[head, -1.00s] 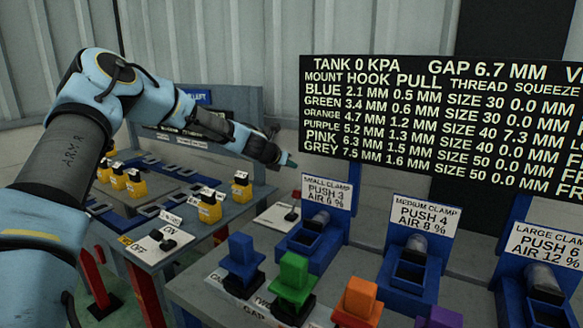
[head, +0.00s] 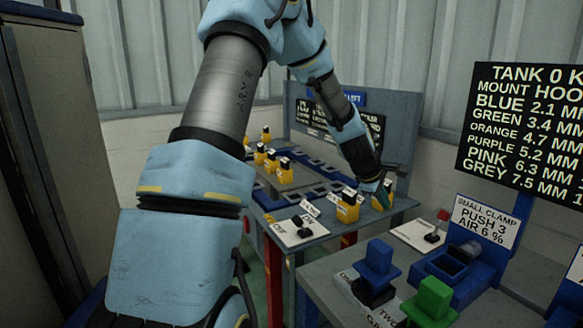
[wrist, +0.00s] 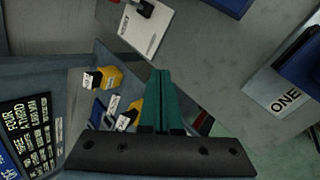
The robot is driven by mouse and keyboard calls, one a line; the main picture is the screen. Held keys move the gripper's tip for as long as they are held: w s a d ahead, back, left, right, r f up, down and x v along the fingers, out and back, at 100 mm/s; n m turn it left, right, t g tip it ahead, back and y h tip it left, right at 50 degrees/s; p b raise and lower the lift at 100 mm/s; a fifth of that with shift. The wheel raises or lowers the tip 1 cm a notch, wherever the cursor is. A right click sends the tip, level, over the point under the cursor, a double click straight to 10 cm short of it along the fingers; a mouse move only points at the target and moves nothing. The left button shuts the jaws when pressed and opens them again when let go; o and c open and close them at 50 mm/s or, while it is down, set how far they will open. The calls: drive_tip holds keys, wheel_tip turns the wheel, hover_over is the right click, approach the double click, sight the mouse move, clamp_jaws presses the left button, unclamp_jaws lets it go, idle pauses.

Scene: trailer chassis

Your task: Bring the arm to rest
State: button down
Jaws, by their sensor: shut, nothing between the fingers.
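My arm reaches up and over from the left in the head view, then bends down toward the left bench. My gripper (head: 385,186) is at its end, just above the front right edge of that bench, close to a yellow block (head: 381,197). In the wrist view my gripper (wrist: 158,80) shows its two green fingers pressed together with nothing between them. It points toward the gap between the benches. I cannot tell whether the fingers touch the yellow block.
The left bench (head: 322,232) carries several yellow blocks and a switch plate (head: 297,231). The right bench (head: 325,272) holds a blue mount (head: 376,262), a green mount (head: 430,302) and the small clamp (head: 447,262). A black readout board (head: 520,130) stands behind. A tall cabinet (head: 60,130) is at far left.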

drive_tip(key=s+a+m+y, duration=0.2)
drive_tip(key=s+a, duration=0.4)
drive_tip(key=a, duration=0.5)
drive_tip(key=s+a+m+g+y, duration=0.1)
drive_tip(key=s+a+m, duration=0.4)
drive_tip(key=a, duration=0.5)
drive_tip(key=s+a+r+m+g+y, duration=0.1)
drive_tip(key=s+a+m+y, duration=0.2)
drive_tip(key=s+a, duration=0.5)
drive_tip(key=a+m, duration=0.1)
drive_tip(key=a, duration=0.2)
drive_tip(key=shift+a, duration=0.35)
drive_tip(key=shift+r, duration=0.1)
